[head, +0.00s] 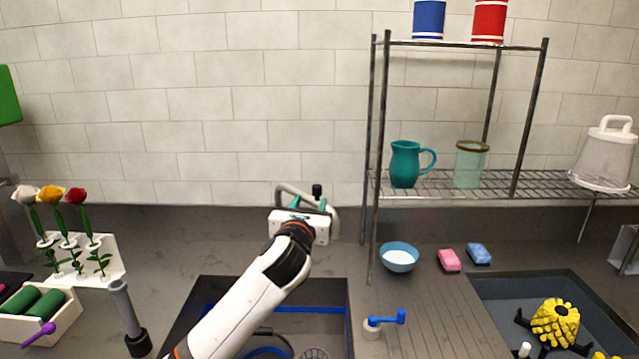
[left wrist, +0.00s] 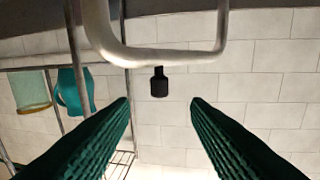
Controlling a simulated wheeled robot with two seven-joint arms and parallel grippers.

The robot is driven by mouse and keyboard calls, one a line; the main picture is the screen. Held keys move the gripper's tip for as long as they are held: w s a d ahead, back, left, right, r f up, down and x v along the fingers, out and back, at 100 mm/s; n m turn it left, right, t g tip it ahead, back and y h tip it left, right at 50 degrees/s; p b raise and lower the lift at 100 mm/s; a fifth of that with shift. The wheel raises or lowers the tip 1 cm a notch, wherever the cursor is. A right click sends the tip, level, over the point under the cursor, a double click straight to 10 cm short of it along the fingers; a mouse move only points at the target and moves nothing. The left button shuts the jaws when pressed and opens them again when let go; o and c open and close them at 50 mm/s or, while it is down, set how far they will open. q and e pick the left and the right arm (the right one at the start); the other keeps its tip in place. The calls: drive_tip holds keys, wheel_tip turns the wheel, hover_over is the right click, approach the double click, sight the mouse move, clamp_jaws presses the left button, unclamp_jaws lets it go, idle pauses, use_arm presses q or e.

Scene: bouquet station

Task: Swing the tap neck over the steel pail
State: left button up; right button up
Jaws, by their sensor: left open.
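The tap neck (head: 283,190) is a bent grey metal tube at the back of the sink, partly hidden behind my left gripper (head: 303,203). In the left wrist view the tap neck (left wrist: 150,55) curves across the top, beyond the tips of my left gripper (left wrist: 160,100). The green ridged fingers are wide apart with nothing held between them. A black knob (left wrist: 160,83) shows below the tube, and it also shows in the head view (head: 317,190). I cannot make out the steel pail; my arm covers part of the sink. My right gripper is not in view.
The sink (head: 338,300) has a blue bar across it. A blue-handled fitting (head: 387,320) stands at its right. A bowl (head: 399,257), pink sponge (head: 449,260) and blue sponge (head: 479,254) lie near the wire rack (head: 450,183). A dark grey cylinder (head: 127,315) stands left.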

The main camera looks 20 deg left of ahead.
sight(316, 191)
use_arm(q)
drive_tip(key=shift+w+a+r, duration=0.1)
drive_tip(key=shift+w+r, duration=0.05)
drive_tip(key=shift+w, duration=1.1)
drive_tip(key=shift+w+a+p, duration=0.15)
drive_tip(key=shift+w+p, duration=0.2)
drive_tip(key=shift+w, duration=0.6)
drive_tip(key=w, duration=0.4)
drive_tip(key=shift+a+f, duration=0.2)
drive_tip(key=shift+a, duration=0.05)
drive_tip(key=shift+w, duration=0.7)
drive_tip(key=shift+w+a, duration=0.1)
drive_tip(key=shift+w, duration=0.3)
clamp_jaws()
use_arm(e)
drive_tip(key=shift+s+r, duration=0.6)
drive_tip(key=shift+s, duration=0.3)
